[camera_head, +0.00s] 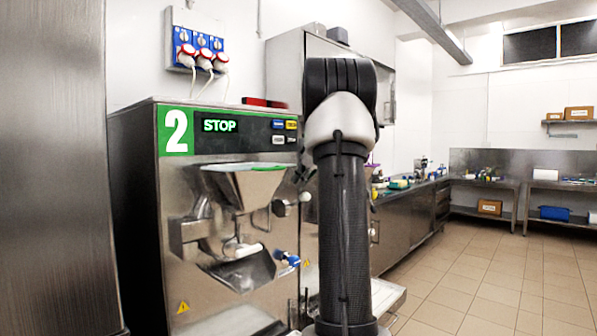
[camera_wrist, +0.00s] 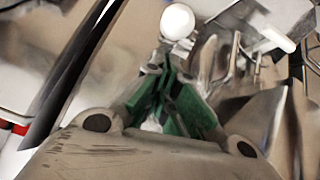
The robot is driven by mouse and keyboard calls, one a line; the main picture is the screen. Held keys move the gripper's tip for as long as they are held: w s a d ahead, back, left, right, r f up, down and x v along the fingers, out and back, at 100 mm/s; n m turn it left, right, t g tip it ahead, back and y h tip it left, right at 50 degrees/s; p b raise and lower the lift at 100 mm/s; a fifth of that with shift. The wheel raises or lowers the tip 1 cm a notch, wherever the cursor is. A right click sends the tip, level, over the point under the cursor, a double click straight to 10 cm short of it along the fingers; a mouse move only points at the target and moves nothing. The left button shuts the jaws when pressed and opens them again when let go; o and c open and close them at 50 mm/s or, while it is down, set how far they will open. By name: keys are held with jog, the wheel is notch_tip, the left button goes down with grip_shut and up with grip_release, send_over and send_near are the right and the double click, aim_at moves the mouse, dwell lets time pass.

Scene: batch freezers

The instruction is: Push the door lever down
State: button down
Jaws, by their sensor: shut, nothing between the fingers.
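The batch freezer (camera_head: 230,220) marked 2 stands left of my arm in the head view, with STOP on its display. Its steel front door (camera_head: 245,232) has a hopper on top and a spout below. A white round knob (camera_head: 304,197) shows right of the door, close to my arm; I take it as the lever's end. A white ball knob (camera_wrist: 177,21) shows at the top of the wrist view, just beyond my gripper's fingertips. My gripper (camera_wrist: 168,75) has green fingers, shut and empty. Contact with the knob cannot be told. My arm hides the gripper in the head view.
A tall steel cabinet side (camera_head: 50,160) fills the left of the head view. Red and blue sockets (camera_head: 200,52) hang on the wall above. Steel counters (camera_head: 410,195) run along the back right. The tiled floor (camera_head: 490,285) at right is clear.

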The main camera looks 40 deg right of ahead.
jog(key=shift+s+f, duration=0.25)
jog(key=shift+f, duration=0.1)
jog(key=shift+d, duration=0.1)
